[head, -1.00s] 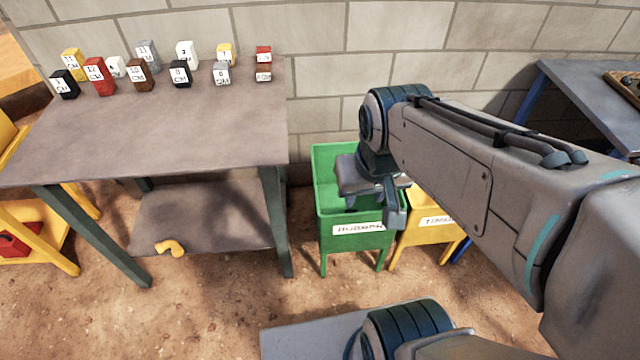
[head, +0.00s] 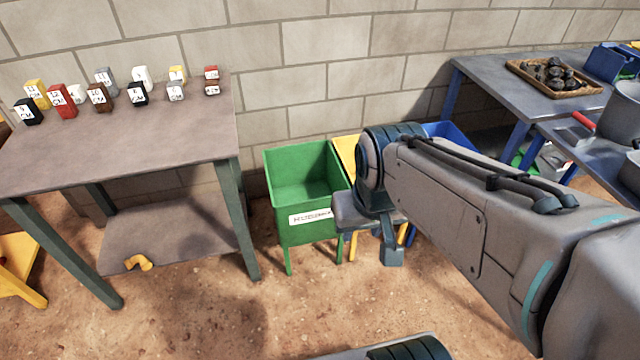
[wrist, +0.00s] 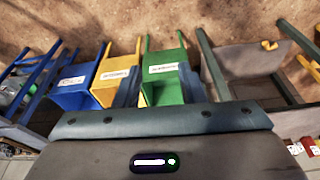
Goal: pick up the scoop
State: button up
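I cannot make out a scoop for certain. A red handle (head: 583,120) sticks out at the right of the head view, beside a grey pot on the blue-legged table; what it belongs to is unclear. My gripper (head: 391,252) hangs in front of the bins in the head view, well to the left of that handle. In the wrist view my gripper (wrist: 158,86) has its two fingers apart with nothing between them.
A green bin (head: 300,190) and a yellow bin (head: 347,150) stand by the wall. A table with numbered blocks (head: 120,125) is at left, a yellow bent piece (head: 139,262) on its lower shelf. A tray of dark lumps (head: 553,78) and a grey pot (head: 620,108) are at right.

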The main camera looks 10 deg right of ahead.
aim_at(579, 128)
jog(key=z, duration=0.55)
jog(key=k, duration=0.55)
jog(key=z, duration=0.65)
jog(key=i, duration=0.5)
jog(key=z, duration=0.05)
